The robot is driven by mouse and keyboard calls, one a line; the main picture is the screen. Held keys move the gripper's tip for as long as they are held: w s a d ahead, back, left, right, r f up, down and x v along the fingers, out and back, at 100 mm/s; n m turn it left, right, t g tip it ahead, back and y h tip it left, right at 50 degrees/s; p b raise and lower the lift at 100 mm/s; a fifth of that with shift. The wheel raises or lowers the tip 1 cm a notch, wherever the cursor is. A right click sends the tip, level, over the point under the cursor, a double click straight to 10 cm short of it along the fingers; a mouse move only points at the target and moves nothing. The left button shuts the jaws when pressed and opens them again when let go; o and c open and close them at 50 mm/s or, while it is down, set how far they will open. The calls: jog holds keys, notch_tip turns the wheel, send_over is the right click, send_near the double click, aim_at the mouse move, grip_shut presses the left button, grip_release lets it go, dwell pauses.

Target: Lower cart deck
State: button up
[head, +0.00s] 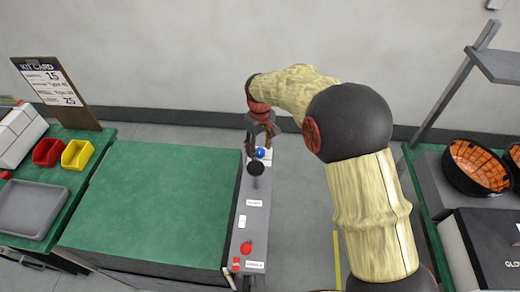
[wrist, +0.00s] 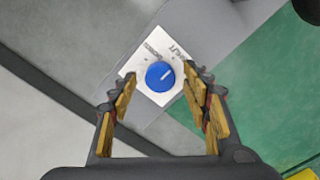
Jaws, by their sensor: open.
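The green deck (head: 155,205) lies left of a narrow grey control panel (head: 238,225). At the panel's far end is a round blue knob (head: 260,153). My gripper (wrist: 160,84) is open, with one finger on either side of the knob in that view. I cannot tell whether the fingers touch it. In the head view my gripper (head: 261,140) is over the panel's far end.
A left bench holds red (head: 47,152) and yellow (head: 77,154) bins. Orange-lined black bowls (head: 478,166) stand right. Grey floor (head: 292,225) is clear beside the panel.

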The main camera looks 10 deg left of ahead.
jog(key=shift+f, duration=0.1)
jog(key=shift+c, duration=1)
jog(key=c, duration=1)
jog(key=shift+o, duration=0.2)
